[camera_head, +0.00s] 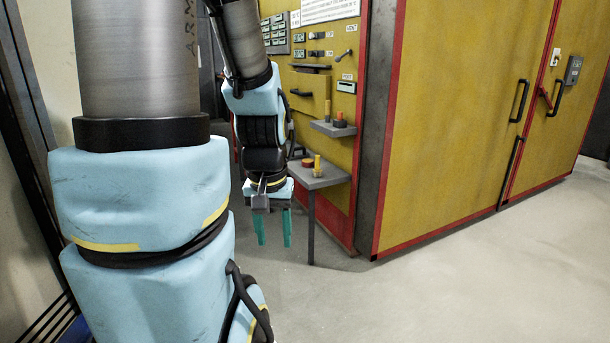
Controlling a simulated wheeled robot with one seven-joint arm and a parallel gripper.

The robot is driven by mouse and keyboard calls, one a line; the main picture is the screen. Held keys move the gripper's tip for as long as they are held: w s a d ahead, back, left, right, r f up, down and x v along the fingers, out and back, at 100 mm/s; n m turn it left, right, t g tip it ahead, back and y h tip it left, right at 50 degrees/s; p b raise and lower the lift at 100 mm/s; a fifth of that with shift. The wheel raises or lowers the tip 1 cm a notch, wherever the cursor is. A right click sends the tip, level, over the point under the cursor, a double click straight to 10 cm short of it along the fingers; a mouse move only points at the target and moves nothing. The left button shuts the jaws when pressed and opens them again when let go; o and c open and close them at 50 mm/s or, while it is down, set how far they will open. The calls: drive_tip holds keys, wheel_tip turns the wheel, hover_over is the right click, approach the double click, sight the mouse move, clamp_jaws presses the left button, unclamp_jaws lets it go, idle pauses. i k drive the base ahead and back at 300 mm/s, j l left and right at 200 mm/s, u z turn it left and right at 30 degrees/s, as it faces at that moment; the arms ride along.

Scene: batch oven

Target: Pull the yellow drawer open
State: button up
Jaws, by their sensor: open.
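A yellow control face stands at the centre of the head view. My arm covers part of the face's left side.
A grey table (318,178) and a small grey shelf (332,129) hold red and yellow pieces. The large yellow oven doors (460,110) with black handles stand shut at right. The floor (430,290) in front is clear.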

sight(326, 92)
drive_tip(key=i+u, duration=0.1)
drive_tip(key=i, duration=0.6)
drive_tip(key=i+l, duration=0.15)
drive_tip(key=i, duration=0.6)
drive_tip(key=i+l+u, duration=0.15)
drive_tip(key=i, duration=0.55)
drive_tip(key=i+l+u, duration=0.2)
drive_tip(key=i+u, duration=0.25)
drive_tip(key=i, duration=0.15)
drive_tip(key=i+l+u, duration=0.45)
drive_tip(key=i, duration=0.1)
